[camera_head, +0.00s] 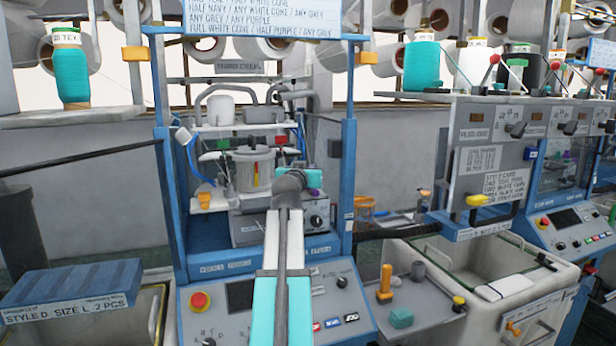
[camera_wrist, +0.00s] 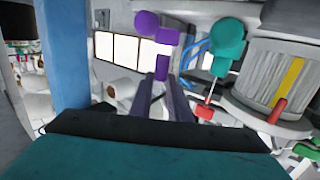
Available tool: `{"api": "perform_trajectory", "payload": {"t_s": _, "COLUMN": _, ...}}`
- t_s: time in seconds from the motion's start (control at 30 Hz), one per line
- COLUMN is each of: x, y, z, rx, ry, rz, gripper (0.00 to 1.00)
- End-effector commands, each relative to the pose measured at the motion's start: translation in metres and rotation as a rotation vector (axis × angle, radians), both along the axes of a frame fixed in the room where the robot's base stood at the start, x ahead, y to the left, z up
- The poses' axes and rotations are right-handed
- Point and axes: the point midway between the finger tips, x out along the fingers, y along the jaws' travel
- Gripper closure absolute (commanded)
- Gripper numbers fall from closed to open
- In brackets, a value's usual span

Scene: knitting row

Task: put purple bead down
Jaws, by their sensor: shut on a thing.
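A purple piece (camera_wrist: 162,66) shows in the wrist view, upright between the fingertips of my gripper (camera_wrist: 164,84). More purple, a rounded end (camera_wrist: 147,20) and a short part to its right, shows above it and seems to belong to the same piece. My gripper is shut on it.
A grey cylinder pot (camera_head: 253,170) with coloured strips stands ahead in the machine; it shows large at right in the wrist view (camera_wrist: 280,75). A teal rounded knob (camera_wrist: 228,35) is close right of the fingers. A control panel (camera_head: 205,325) lies below.

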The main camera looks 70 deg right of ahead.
Motion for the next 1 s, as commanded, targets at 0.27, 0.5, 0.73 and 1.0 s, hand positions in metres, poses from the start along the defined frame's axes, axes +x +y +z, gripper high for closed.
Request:
{"api": "perform_trajectory", "payload": {"t_s": 0.27, "x": 0.000, "y": 0.001, "z": -0.022, "rx": 0.002, "ry": 0.001, "rz": 0.001, "gripper": 1.00}}
{"api": "perform_trajectory", "payload": {"t_s": 0.5, "x": 0.001, "y": 0.001, "z": -0.028, "rx": 0.002, "ry": -0.001, "rz": 0.001, "gripper": 1.00}}
{"api": "perform_trajectory", "payload": {"t_s": 0.73, "x": 0.001, "y": 0.001, "z": -0.027, "rx": 0.001, "ry": 0.000, "rz": 0.001, "gripper": 0.66}}
{"api": "perform_trajectory", "payload": {"t_s": 1.0, "x": 0.001, "y": 0.001, "z": -0.026, "rx": 0.000, "ry": 0.000, "rz": 0.002, "gripper": 0.65}}
